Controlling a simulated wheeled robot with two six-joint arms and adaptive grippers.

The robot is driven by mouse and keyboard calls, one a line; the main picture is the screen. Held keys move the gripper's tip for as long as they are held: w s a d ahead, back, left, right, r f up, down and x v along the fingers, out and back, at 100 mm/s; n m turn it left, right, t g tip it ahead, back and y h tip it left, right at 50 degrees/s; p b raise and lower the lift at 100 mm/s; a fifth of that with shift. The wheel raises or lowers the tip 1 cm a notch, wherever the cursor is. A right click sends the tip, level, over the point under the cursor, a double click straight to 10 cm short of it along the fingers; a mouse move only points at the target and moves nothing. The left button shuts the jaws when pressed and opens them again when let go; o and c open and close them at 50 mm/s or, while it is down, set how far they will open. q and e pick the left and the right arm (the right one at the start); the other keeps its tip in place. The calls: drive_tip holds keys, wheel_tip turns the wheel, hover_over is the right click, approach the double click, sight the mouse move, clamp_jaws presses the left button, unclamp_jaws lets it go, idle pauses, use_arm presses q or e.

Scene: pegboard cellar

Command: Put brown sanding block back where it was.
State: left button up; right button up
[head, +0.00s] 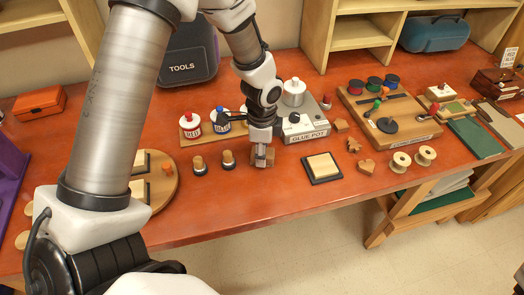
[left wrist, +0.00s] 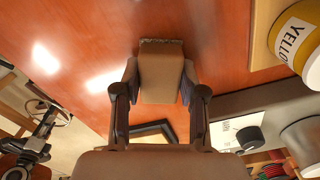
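The brown sanding block (head: 268,160) is at my left gripper (head: 262,152), left of the black-edged square pad and in front of the glue pot station. In the left wrist view the block (left wrist: 161,76) sits between the two fingers (left wrist: 160,100), which press on both its sides. It is on the tabletop or just above it; I cannot tell which. A dark jointed shape, likely my right gripper (left wrist: 35,140), shows at the lower left of the left wrist view; its fingers are unclear.
The black-edged pad (head: 322,167) lies right of the block. The glue pot station (head: 305,133) stands behind. Wooden shapes (head: 366,166) and spools (head: 400,162) lie right. The red table front (head: 250,200) is clear.

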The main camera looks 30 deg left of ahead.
use_arm(q)
drive_tip(key=o, duration=0.3)
drive_tip(key=shift+w, duration=0.1)
drive_tip(key=shift+o, duration=0.2)
wheel_tip(320, 180, up, 12)
drive_tip(key=shift+r+b, duration=0.2)
drive_tip(key=shift+b, duration=0.1)
